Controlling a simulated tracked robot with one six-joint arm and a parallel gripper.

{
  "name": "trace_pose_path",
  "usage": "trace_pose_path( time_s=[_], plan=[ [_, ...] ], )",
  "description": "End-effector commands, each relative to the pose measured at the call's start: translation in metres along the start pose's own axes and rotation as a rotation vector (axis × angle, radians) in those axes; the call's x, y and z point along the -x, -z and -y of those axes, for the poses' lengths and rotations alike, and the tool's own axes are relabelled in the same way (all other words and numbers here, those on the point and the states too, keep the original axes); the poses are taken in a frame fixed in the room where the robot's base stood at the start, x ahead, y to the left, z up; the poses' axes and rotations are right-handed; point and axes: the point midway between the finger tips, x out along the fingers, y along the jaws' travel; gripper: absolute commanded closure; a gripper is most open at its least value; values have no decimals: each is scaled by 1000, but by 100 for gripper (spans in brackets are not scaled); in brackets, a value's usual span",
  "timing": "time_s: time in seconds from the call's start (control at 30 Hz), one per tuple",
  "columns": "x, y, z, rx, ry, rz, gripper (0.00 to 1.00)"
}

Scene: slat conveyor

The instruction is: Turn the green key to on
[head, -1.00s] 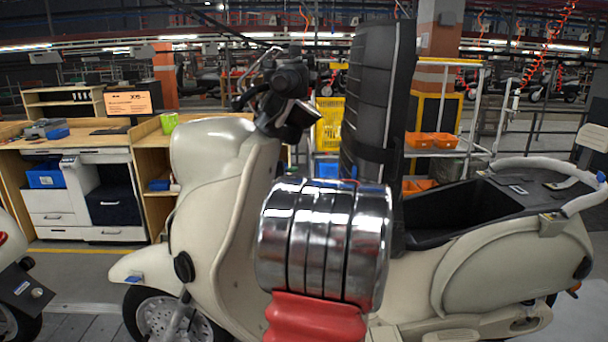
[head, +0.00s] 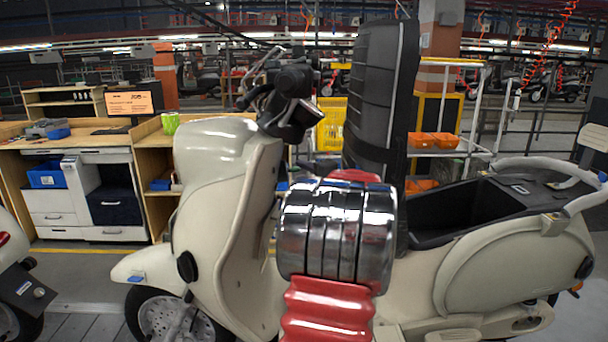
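A cream scooter (head: 215,205) stands side-on in the middle of the head view, its front to the left. Its dark handlebar (head: 295,82) is at the top of the front shield. I cannot make out a green key or its on position. My arm, with a banded chrome section and red ribbed sleeve, rises in front of the scooter's middle and hides part of the shield and the area below the seat. My gripper's fingers do not show.
The black seat (head: 380,90) stands upright above the open compartment (head: 440,212). Part of another scooter (head: 18,292) is at the left edge. Behind are a workbench (head: 90,145), a green cup (head: 169,123) and a trolley with orange bins (head: 432,140).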

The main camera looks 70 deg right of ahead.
Motion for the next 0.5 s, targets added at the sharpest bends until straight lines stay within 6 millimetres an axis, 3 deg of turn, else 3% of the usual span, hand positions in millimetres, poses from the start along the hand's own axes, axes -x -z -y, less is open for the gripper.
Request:
trace_pose_path(
  time_s=[0.5],
  plan=[
    [-7,-1,0,3,-4,5,70]
  ],
)
